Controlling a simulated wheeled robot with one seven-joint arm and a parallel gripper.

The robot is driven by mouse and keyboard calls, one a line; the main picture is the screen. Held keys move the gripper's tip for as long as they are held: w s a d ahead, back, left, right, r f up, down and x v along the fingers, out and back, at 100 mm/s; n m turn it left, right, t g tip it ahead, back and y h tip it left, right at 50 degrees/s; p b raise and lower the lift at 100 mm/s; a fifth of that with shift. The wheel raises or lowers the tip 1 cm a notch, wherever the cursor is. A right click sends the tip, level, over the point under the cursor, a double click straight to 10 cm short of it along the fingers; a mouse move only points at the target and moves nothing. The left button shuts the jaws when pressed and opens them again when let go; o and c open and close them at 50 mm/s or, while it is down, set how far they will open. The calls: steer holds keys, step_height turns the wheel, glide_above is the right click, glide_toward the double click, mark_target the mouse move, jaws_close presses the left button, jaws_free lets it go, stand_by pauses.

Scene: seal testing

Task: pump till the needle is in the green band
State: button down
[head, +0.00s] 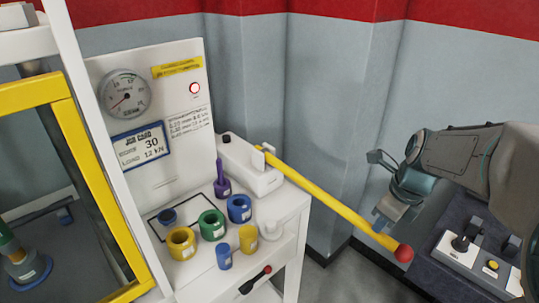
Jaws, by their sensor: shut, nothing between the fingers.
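The round gauge (125,93) is on the white panel at the left. The pump (250,165) is a white block on the bench. Its long yellow lever (325,200) slopes down to the right and ends in a red knob (404,253). My gripper (382,226) is shut and empty, close to the lever just short of the knob. Whether it touches the lever I cannot tell.
Several coloured rings and cups, such as a green ring (212,225), stand on the white bench (285,212). A yellow-framed guard (75,140) is at the left. A control box with a joystick (462,243) is at the lower right. A job card (140,147) hangs below the gauge.

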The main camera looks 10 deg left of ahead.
steer(key=shift+d+f+b, duration=0.1)
steer(key=shift+f+b, duration=0.7)
steer(key=shift+f, duration=0.9)
steer(key=shift+r, duration=0.1)
steer(key=w+a+p+v, duration=0.1)
steer(key=a+p+v, duration=0.1)
steer(key=p+v, duration=1)
steer(key=shift+w+a+r, duration=0.3)
steer(key=shift+w+r, duration=0.1)
steer(key=shift+r, duration=0.3)
steer(key=shift+s+d+f+b, duration=0.15)
steer(key=shift+f+b, duration=2)
steer(key=shift+f, duration=1.25)
steer(key=shift+s+d+f+b, duration=0.1)
steer(key=shift+f+b, duration=2.05)
steer(key=shift+f, duration=1.2)
steer(key=shift+r, duration=0.15)
